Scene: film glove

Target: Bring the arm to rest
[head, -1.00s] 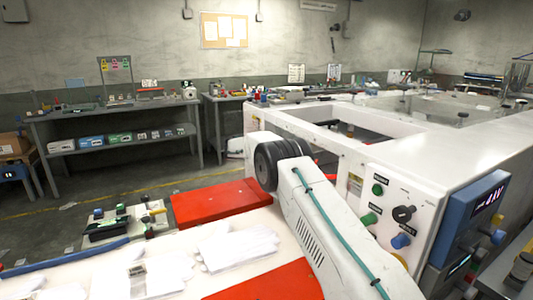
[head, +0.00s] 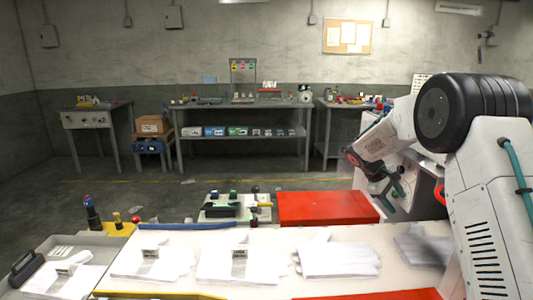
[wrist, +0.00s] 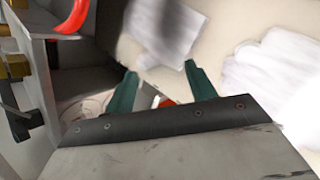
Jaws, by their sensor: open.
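My arm stands at the right of the head view. My gripper (head: 394,192) hangs from its end, pointing down past the right end of the red panel. In the wrist view its two green fingers (wrist: 160,72) are spread, with nothing between them. White gloves lie on the pale work surface (head: 385,236) below, among them one (head: 338,259) near the middle and a blurred one (head: 424,249) at the right. Blurred white gloves (wrist: 168,30) also show beyond the fingers in the wrist view.
A red panel (head: 325,207) lies behind the gloves. A control block (head: 232,208) with knobs stands to its left. A grey tray (head: 30,255) is at the far left. The white machine (head: 350,125) is behind my arm. The floor farther back is open.

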